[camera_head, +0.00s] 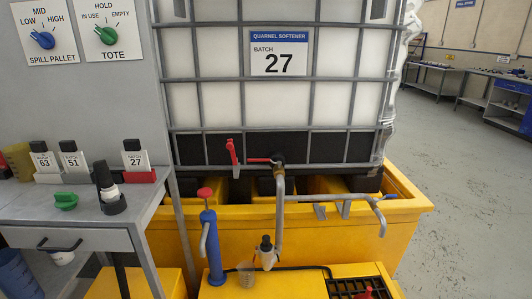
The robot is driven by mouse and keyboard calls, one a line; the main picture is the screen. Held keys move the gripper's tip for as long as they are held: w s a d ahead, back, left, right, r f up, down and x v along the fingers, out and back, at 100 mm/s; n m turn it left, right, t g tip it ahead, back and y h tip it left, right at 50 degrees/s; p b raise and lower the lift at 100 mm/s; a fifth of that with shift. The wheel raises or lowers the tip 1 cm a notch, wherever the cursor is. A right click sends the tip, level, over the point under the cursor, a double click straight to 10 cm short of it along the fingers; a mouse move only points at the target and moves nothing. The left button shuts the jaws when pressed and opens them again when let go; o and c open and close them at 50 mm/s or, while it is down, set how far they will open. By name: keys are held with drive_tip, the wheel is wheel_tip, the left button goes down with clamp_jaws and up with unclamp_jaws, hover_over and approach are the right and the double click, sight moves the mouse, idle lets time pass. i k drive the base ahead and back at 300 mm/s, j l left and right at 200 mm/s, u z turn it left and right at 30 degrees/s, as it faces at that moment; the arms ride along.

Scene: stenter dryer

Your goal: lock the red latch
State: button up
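A red lever-like piece (232,152) stands nearly upright on the front of the caged tote (241,78), just left of the outlet valve (279,167). A short red handle (260,160) extends level to the left from the valve. I cannot tell for certain which of these is the red latch, or whether it is locked. My gripper is not in view.
A yellow spill pallet (340,222) holds the tote. A grey pipe (279,215) runs down from the valve. A blue pump (211,245) with a red knob stands in front. A grey workbench (75,210) is at left; open floor (455,180) is at right.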

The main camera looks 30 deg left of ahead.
sight(229, 145)
drive_tip(key=u, duration=1.6)
